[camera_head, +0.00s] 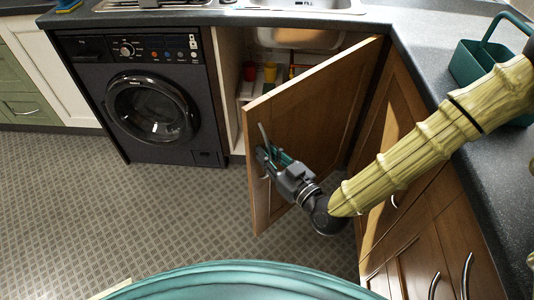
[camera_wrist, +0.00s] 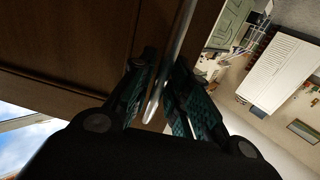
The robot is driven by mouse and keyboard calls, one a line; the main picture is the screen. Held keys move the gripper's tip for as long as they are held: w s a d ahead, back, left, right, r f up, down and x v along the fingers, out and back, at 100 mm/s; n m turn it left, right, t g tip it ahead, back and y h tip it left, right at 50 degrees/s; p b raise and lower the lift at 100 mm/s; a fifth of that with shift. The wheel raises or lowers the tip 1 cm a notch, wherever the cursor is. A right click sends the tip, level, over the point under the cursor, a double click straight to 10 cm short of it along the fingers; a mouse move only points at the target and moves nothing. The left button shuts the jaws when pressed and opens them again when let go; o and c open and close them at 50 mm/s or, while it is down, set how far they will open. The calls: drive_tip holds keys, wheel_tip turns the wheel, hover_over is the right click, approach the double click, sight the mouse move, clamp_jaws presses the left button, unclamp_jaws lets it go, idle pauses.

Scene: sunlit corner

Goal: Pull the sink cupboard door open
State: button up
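The sink cupboard door (camera_head: 312,112) is brown wood and stands swung well open, its free edge toward the left. Its metal bar handle (camera_head: 263,133) is near that free edge. My gripper (camera_head: 266,158) is at the handle's lower part, on the door's front face. In the wrist view the handle (camera_wrist: 183,35) runs between the two fingers of my gripper (camera_wrist: 158,80), which close in on it from both sides. The fingertips are dark there, so the exact contact is hard to see.
A dark washing machine (camera_head: 150,100) stands left. The patterned floor (camera_head: 130,215) before it is clear. A green caddy (camera_head: 475,62) sits on the right counter (camera_head: 420,30).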

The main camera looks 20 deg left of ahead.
sight(260, 120)
drive_tip(key=shift+o, duration=0.9)
drive_tip(key=shift+r, duration=0.1)
drive_tip(key=shift+r, duration=4.9)
